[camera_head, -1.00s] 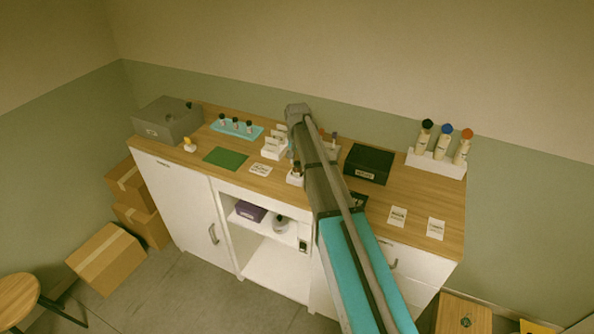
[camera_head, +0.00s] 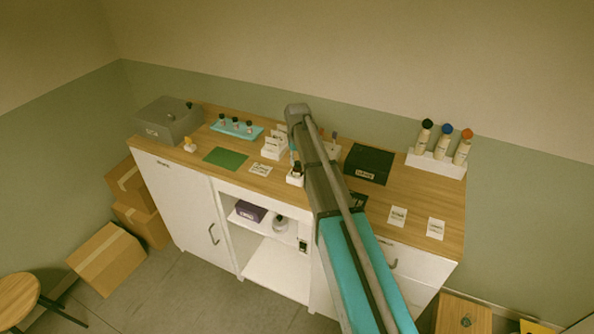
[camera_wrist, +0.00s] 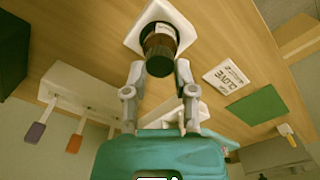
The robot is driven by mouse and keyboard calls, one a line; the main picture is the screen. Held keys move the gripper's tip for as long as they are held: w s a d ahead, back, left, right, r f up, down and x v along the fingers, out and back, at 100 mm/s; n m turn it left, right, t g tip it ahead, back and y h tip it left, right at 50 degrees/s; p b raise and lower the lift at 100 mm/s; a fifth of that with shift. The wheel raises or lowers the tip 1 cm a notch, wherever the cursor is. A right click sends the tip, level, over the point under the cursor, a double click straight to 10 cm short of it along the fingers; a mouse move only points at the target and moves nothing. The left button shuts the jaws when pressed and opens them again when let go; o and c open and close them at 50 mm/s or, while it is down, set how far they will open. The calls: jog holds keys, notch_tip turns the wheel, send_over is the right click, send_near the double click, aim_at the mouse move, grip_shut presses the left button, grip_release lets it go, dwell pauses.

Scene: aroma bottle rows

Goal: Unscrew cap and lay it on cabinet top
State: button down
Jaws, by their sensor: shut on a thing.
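My gripper (camera_wrist: 160,71) points at a small amber bottle (camera_wrist: 162,27) with a white label and a dark round cap (camera_wrist: 160,55). Its two fingers are closed on the sides of the cap. The bottle stands in a white square holder (camera_wrist: 181,22). In the head view the holder (camera_head: 295,181) is near the front edge of the wooden cabinet top (camera_head: 335,208), and my arm partly hides the bottle and gripper there. Whether the cap has turned on the bottle cannot be told.
A CLOVE card (camera_wrist: 226,77) and a green mat (camera_head: 225,157) lie left of the holder in the head view. A black box (camera_head: 368,163) stands to the right. A teal tray (camera_head: 218,128) with small bottles and a grey box (camera_head: 160,126) stand further left.

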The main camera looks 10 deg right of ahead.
jog(key=n, duration=0.6)
jog(key=shift+n, duration=0.4)
jog(key=n, duration=0.5)
jog(key=shift+n, duration=0.4)
jog(key=shift+c, duration=2.4)
grip_release()
jog(key=shift+m, duration=0.3)
